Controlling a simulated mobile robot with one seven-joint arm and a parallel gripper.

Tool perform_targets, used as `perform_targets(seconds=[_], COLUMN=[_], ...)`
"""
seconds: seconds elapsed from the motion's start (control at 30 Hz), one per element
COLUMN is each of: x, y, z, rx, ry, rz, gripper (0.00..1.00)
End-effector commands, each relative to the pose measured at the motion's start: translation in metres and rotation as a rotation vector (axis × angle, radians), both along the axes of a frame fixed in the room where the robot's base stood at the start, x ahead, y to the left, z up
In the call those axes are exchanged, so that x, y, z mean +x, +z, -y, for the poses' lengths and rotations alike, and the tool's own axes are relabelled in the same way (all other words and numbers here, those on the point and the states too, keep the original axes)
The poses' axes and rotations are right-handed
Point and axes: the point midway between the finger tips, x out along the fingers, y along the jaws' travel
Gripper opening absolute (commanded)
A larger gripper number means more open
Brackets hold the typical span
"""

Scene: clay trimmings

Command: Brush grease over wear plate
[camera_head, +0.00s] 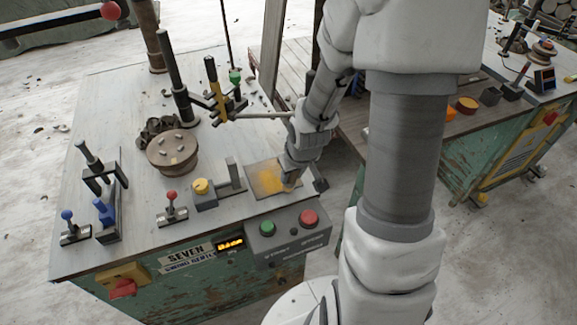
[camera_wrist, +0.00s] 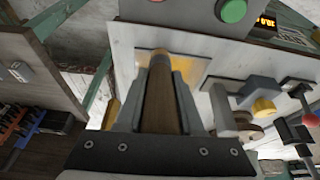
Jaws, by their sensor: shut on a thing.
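The wear plate (camera_head: 257,172) is a flat square on the worktable, smeared with yellow-orange grease over much of its face. In the wrist view the plate (camera_wrist: 190,69) lies beyond the fingertips. My gripper (camera_head: 291,179) is at the plate's right side, low over it. In the wrist view my gripper (camera_wrist: 160,85) is shut on the brush (camera_wrist: 159,97), a brown wooden handle between the two fingers. The brush's far end looks yellowish and points at the plate. I cannot tell whether it touches. In the head view my gripper hides most of the brush.
A yellow-capped grey block (camera_head: 202,190) stands left of the plate. A control box with green and red buttons (camera_head: 288,228) is at the front edge. A round turntable (camera_head: 172,151), levers and clamps fill the left. A second bench (camera_head: 480,115) stands right.

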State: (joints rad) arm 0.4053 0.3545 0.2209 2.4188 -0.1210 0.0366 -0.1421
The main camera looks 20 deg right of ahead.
Motion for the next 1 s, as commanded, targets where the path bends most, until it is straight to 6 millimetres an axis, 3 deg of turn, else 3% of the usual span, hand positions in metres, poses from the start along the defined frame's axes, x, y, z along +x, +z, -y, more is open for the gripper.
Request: perform_targets(seconds=[0.53,1.0], x=[-0.004,0.033], y=[0.0,-0.002], z=[0.016,0.016], rx=[-0.001,0.0], ry=[0.0,0.001], rz=[0.003,0.002], gripper=[0.0,0.0])
